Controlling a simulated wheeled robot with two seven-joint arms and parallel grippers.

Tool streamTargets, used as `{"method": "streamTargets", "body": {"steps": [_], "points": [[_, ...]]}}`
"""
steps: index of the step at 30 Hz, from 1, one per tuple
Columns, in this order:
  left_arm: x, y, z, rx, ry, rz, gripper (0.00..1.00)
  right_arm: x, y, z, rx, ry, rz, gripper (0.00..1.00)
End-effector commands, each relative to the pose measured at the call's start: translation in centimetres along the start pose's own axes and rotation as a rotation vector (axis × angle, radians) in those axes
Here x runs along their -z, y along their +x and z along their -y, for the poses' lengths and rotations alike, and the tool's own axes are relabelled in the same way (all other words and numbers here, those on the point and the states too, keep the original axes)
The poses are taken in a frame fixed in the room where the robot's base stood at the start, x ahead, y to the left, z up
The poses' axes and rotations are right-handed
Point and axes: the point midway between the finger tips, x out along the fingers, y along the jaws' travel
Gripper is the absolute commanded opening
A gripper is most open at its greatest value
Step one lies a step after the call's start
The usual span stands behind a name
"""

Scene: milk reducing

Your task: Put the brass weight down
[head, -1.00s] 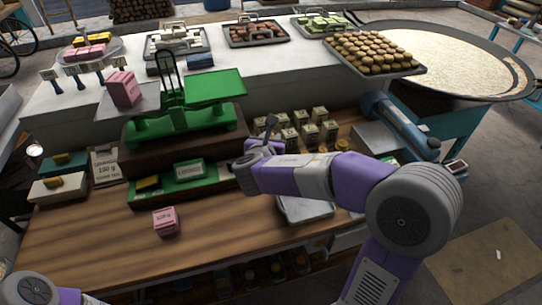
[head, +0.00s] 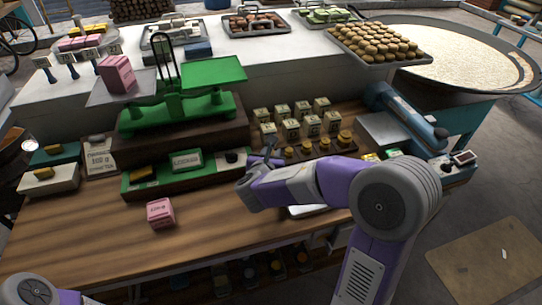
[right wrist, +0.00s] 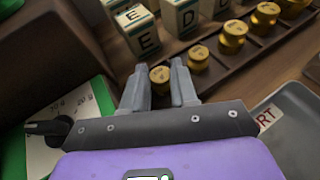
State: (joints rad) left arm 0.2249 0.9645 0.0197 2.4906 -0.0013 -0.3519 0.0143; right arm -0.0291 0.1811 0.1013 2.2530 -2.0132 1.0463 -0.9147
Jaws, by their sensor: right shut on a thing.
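My right gripper (head: 266,152) is shut at the left end of the dark weight rack (head: 318,150). In the right wrist view its fingers (right wrist: 160,80) are on either side of a small brass weight (right wrist: 160,74). This weight is low at the near end of the rack row; I cannot tell whether it touches the rack. Several other brass weights (right wrist: 198,58) stand in line beyond it. The green balance scale (head: 180,105) has a pink block (head: 117,74) on its left pan and an empty right pan (head: 213,72). My left gripper is out of view.
Lettered cube boxes (head: 290,128) stand behind the rack. A green tray (head: 187,173) is left of my gripper, and a pink box (head: 160,212) lies on the wooden table (head: 105,225). A grey tray (right wrist: 285,130) is right of the gripper. The front left of the table is clear.

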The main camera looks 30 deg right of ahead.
Motion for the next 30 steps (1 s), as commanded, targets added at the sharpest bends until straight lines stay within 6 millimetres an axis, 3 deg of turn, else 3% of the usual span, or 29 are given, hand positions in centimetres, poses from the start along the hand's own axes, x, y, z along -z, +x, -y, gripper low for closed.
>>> {"method": "streamTargets", "body": {"steps": [6, 7, 9, 21, 30], "points": [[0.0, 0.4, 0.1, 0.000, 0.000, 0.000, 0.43, 0.3, 0.1, 0.0, -0.001, 0.001, 0.001, 0.00], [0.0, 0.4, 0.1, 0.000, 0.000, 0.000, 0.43, 0.3, 0.1, 0.0, 0.000, 0.000, 0.000, 0.29], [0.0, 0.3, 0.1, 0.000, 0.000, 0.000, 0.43, 0.2, 0.1, 0.0, 0.000, 0.000, 0.000, 0.38], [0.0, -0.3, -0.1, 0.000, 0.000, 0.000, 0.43, -0.3, -0.2, 0.0, -0.001, 0.000, 0.000, 0.38], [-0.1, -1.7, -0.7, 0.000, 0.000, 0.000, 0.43, -0.4, -6.5, -0.1, -0.006, 0.000, 0.001, 0.38]]}}
